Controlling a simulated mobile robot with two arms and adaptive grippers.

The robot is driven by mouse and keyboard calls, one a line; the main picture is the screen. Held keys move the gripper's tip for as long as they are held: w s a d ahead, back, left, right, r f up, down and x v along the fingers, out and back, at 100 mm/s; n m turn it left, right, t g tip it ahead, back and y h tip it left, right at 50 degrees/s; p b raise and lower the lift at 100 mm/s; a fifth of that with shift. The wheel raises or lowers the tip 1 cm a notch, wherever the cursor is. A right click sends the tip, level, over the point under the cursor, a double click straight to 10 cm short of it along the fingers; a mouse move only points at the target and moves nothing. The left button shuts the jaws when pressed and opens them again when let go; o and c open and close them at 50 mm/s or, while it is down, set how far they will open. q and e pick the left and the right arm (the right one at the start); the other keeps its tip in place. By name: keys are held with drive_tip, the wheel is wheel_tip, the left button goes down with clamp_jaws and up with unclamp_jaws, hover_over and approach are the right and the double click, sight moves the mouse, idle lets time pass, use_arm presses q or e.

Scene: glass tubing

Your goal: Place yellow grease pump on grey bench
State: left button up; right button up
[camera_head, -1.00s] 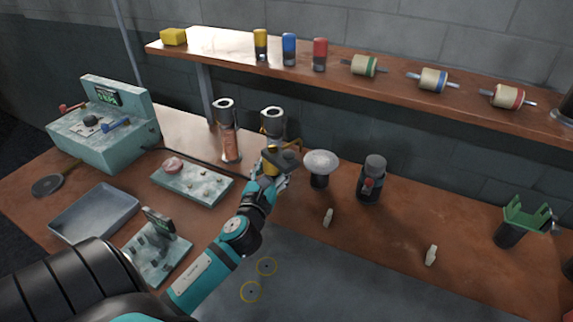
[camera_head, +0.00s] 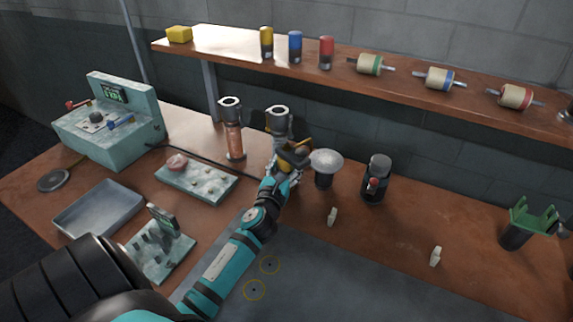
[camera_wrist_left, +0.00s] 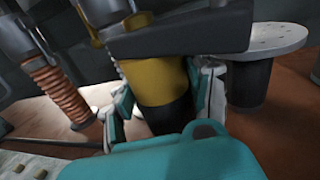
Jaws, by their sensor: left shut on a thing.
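My left gripper (camera_wrist_left: 160,110) is shut around the yellow grease pump (camera_wrist_left: 157,80), a yellow cylinder with a dark top part and a black lower part. In the head view the pump (camera_head: 287,159) is held at the back of the brown workbench, beside a grey-topped round stand. It looks tilted there, and its lower end is hidden by the gripper (camera_head: 282,172). A flat grey surface (camera_head: 340,285) lies in front of the brown workbench; I cannot tell whether it is the grey bench. My right gripper is not in view.
The round stand (camera_head: 326,162) and a dark jar (camera_head: 376,180) are right of the gripper. Copper-coil (camera_head: 234,140) and grey (camera_head: 278,122) posts stand behind and left. A wooden shelf (camera_head: 400,88) runs above. The workbench is mostly clear around two small pale pieces.

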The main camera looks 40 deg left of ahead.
use_arm(q)
drive_tip(key=o, duration=1.5)
drive_tip(key=shift+f, duration=0.1)
drive_tip(key=shift+o, duration=0.2)
drive_tip(key=v, duration=1.2)
